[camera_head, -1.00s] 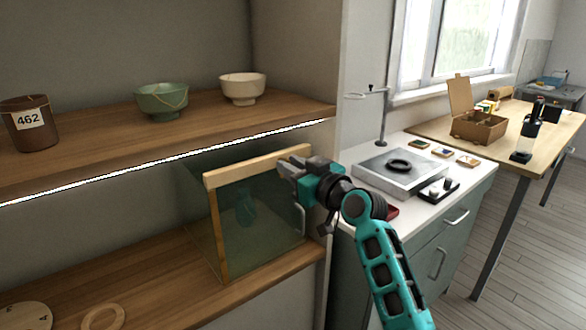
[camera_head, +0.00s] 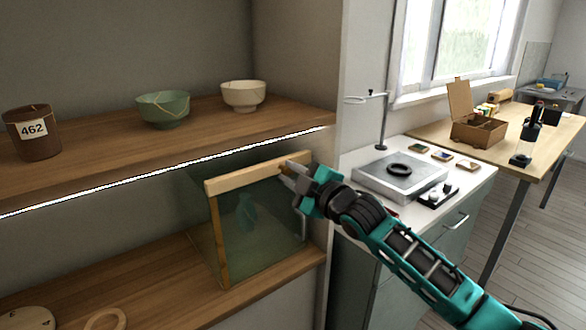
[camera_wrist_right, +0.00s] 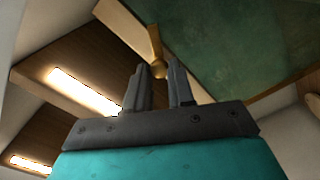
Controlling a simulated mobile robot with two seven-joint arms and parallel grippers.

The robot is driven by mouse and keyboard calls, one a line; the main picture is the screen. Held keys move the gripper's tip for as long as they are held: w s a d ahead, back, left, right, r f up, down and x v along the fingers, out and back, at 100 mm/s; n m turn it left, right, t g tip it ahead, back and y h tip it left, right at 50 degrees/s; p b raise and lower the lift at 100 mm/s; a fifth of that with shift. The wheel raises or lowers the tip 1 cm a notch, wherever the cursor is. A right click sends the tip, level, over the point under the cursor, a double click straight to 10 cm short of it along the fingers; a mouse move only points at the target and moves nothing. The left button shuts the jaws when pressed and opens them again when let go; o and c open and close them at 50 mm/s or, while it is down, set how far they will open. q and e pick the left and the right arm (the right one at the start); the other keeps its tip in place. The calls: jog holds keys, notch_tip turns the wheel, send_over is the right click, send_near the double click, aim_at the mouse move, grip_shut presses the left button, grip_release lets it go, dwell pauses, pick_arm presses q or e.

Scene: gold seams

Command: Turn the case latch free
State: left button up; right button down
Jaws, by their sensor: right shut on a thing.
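The glass case (camera_head: 262,178) stands on the lower shelf, with a pale wooden top rail and glass walls; something teal shows dimly inside. My right gripper (camera_head: 287,175) is at the upper right corner of its front frame, seen from the side. In the right wrist view, the brass latch (camera_wrist_right: 156,42) is a short bar with a round knob, lying at the frame edge. The fingertips of my right gripper (camera_wrist_right: 160,75) are closed about its knob end. In the head view the fingers mostly hide the latch. My left gripper is not in view.
The upper shelf (camera_head: 100,147) above the case holds a brown jar (camera_head: 34,132) marked 462, a green bowl (camera_head: 163,108) and a cream bowl (camera_head: 243,95). A white-topped cabinet (camera_head: 470,190) stands right of the shelves.

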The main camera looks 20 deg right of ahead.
jog(key=shift+r+n, duration=0.1)
jog(key=shift+n, duration=0.5)
jog(key=shift+n+p, duration=0.75)
jog(key=shift+n, duration=0.05)
jog(key=shift+n+p, duration=0.75)
jog(key=shift+n, duration=1.05)
jog(key=shift+f, duration=0.2)
jog(key=c, duration=1)
grip_release()
